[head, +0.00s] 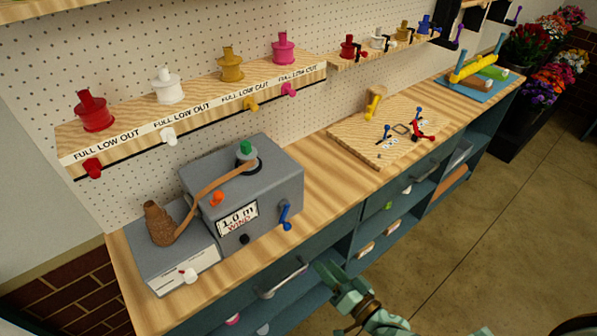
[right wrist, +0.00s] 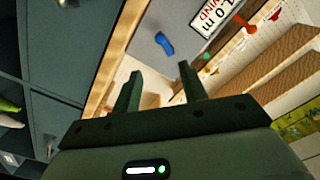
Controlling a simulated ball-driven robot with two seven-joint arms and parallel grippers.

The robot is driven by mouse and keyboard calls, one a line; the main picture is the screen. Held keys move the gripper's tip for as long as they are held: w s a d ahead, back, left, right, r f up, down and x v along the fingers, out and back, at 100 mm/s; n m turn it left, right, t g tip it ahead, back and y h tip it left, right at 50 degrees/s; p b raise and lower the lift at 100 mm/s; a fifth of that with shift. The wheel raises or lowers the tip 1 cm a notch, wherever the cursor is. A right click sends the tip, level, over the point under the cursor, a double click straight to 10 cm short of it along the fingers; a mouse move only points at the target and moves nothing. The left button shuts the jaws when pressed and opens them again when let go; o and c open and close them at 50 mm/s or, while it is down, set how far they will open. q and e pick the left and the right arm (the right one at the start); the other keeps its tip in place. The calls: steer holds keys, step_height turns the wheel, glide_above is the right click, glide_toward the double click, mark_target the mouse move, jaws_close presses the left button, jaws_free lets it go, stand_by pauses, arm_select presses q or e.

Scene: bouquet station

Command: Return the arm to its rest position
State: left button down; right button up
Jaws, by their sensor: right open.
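My right gripper (head: 333,283) is in the lower middle of the head view, in front of the bench's blue-green front, over the floor side. In the right wrist view its two fingers (right wrist: 158,84) stand apart with nothing between them. My left gripper is not in view. The grey winding machine (head: 243,190) stands on the wooden bench top (head: 318,192), up and left of my right gripper in the head view. Its sign and blue crank (right wrist: 164,43) also show in the right wrist view, beyond the fingers.
Drawer handles (head: 283,279) and open shelves line the bench front close to my right gripper. A wooden board with small tools (head: 390,140) lies on the bench. Spools on labelled shelves (head: 190,110) line the pegboard. Open floor (head: 480,210) lies to the right.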

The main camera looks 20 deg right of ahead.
steer(key=s+d+f+n+g+h+b, duration=0.1)
steer(key=s+d+f+n+g+h, duration=0.15)
steer(key=s+f, duration=0.45)
steer(key=s+d+f+n+g+h+b, duration=0.1)
steer(key=s+d+f+n+g, duration=0.2)
steer(key=f, duration=0.8)
steer(key=s+d+f+n+g+h+b, duration=0.1)
steer(key=s+d+f+n+g+b, duration=0.1)
steer(key=s+f+g, duration=0.5)
steer(key=s+a+f+g+h+b, duration=0.1)
steer(key=s+f+g+b, duration=0.2)
steer(key=s+f, duration=1.2)
steer(key=s+n+b, duration=0.1)
steer(key=s+b, duration=0.1)
steer(key=s, duration=0.1)
steer(key=shift+a+g+h, duration=0.25)
steer(key=shift+g+h, duration=0.1)
steer(key=shift+w, duration=0.1)
